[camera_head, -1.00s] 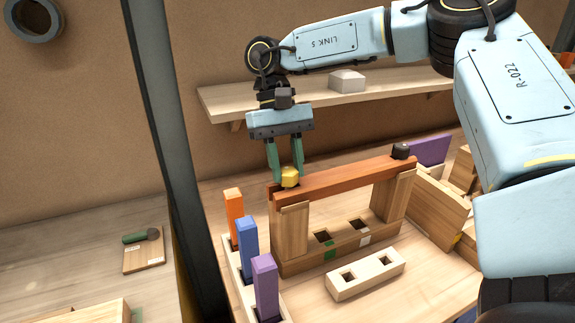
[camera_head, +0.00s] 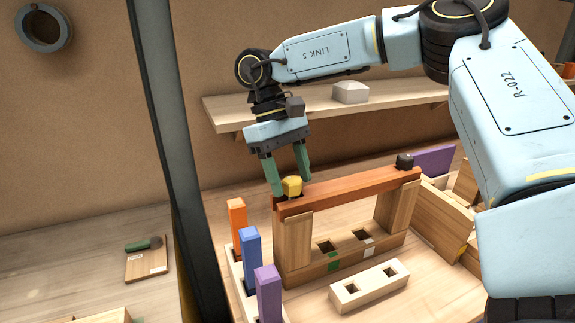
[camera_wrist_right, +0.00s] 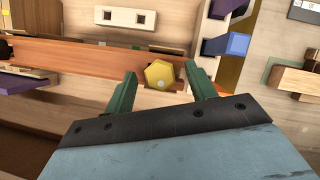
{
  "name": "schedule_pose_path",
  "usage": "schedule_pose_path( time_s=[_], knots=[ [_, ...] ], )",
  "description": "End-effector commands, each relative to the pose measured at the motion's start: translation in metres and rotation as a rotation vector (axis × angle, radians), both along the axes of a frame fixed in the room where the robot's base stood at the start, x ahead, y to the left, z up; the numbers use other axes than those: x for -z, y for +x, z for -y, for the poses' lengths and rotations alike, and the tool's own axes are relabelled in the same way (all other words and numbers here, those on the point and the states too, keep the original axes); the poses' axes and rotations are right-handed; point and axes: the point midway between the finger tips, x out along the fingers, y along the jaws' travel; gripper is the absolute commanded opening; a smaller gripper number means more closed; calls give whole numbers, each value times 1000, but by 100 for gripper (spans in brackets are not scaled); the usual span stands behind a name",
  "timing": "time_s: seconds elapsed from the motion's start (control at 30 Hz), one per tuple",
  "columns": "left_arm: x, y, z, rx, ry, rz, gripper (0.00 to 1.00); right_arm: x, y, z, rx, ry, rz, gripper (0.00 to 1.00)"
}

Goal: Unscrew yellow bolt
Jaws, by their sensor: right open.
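The yellow bolt (camera_head: 292,187) stands on the left end of the reddish-brown stringer (camera_head: 350,187), which lies across two wooden posts. In the right wrist view the bolt's hexagonal head (camera_wrist_right: 160,74) sits between the green fingertips. My right gripper (camera_head: 290,187) is open, its fingers on either side of the bolt, with gaps visible in the wrist view. A black bolt (camera_head: 404,161) sits on the stringer's right end. My left gripper is not in view.
Orange (camera_head: 237,218), blue (camera_head: 251,249) and purple (camera_head: 268,290) blocks stand upright in a rack at the front left. A pale block with two square holes (camera_head: 369,286) lies in front of the frame. A shelf (camera_head: 330,112) runs behind, and a dark post (camera_head: 178,130) rises at left.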

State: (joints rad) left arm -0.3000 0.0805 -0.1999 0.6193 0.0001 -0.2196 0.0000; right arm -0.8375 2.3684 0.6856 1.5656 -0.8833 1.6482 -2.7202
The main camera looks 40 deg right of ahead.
Motion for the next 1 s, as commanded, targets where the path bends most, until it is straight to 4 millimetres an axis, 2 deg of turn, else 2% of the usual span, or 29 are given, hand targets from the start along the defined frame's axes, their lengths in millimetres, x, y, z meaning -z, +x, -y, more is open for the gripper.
schedule_pose_path(
  time_s=[0.17,0.4,0.6,0.8,1.0],
  knots=[
    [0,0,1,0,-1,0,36,-17,8,-1,1,-1,3,56],
    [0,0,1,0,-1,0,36,-65,28,-2,1,-2,5,56],
    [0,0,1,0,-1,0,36,-95,40,-2,1,-1,3,56],
    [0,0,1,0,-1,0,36,-109,45,-2,0,0,2,56],
    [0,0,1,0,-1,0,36,-111,46,-2,-1,0,0,56]
  ],
)
